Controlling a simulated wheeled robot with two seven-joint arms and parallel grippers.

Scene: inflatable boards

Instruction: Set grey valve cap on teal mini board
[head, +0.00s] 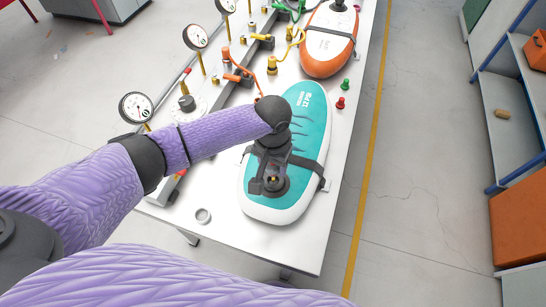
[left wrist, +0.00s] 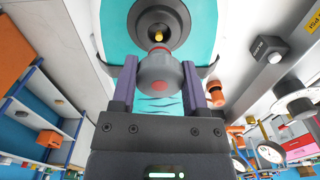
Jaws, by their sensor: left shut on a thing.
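The teal mini board (head: 306,127) lies on the white table with a dark strap across it. Its dark round valve (left wrist: 138,22) has a yellow pin in the middle and shows at the top of the left wrist view. My left gripper (head: 272,180) is over the valve end of the board, pointing down. In the left wrist view my left gripper (left wrist: 160,90) is shut on the grey valve cap (left wrist: 158,74), which has a red spot. The cap overlaps the valve's near edge in that view; I cannot tell whether they touch. The right gripper is not in view.
An orange board (head: 327,45) lies farther back on the table (head: 225,232). A green cap (head: 345,84) and a red cap (head: 340,102) stand right of the teal board. Gauges (head: 135,107) and hoses line the left side.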

